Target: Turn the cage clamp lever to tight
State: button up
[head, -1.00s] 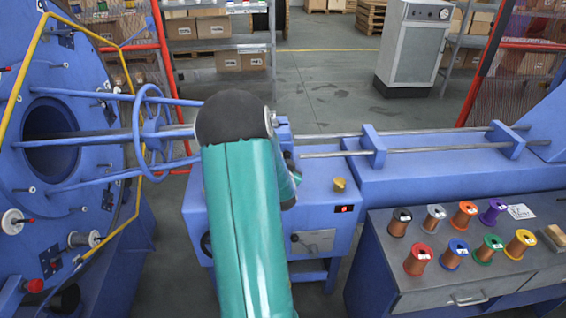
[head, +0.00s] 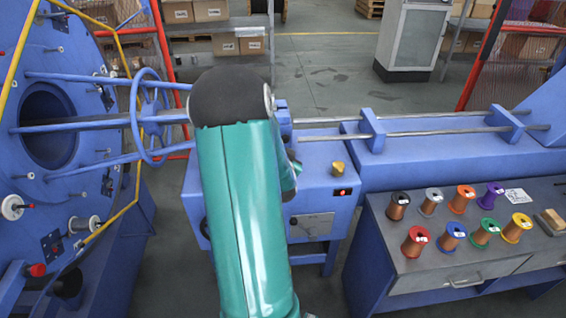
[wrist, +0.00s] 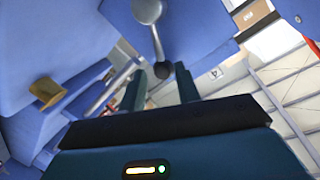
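In the wrist view, a grey lever (wrist: 156,38) hangs from a round hub on a blue housing and ends in a black ball knob (wrist: 163,71). My gripper (wrist: 160,73) is open, with one dark teal finger on each side of the knob. Gaps show between the knob and both fingers, so I see no grip on it. In the head view, my teal arm hides the lever and most of the gripper. The blue machine cabinet (head: 312,185) stands behind and right of my arm.
A blue handwheel (head: 150,115) and large blue disc (head: 85,200) are at left. A bench (head: 400,262) with several coloured spools is at right.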

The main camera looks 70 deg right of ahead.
jog(key=v, duration=1)
jog(key=w+a+r+n+t+y, duration=0.2)
jog(key=w+a+r+n+y, duration=0.25)
jog(key=w+a, duration=0.6)
jog(key=w+a+r+n+t+y, duration=0.2)
jog(key=w+a+r+n+y, duration=0.25)
jog(key=w+a, duration=0.55)
jog(key=s+a+r+n+g+y, duration=0.1)
jog(key=a+r+n+y, duration=0.15)
jog(key=a, duration=0.55)
jog(key=s+a+r+n+y, duration=0.1)
jog(key=a+n, duration=0.2)
jog(key=a, duration=0.5)
jog(key=s+a+r+n+g+y, duration=0.2)
jog(key=s+a+n, duration=0.3)
jog(key=s+a, duration=0.3)
jog(key=a+r, duration=0.1)
jog(key=a, duration=0.2)
jog(key=shift+s+n+g, duration=0.3)
jog(key=shift+n+g, duration=0.05)
jog(key=shift+g, duration=0.05)
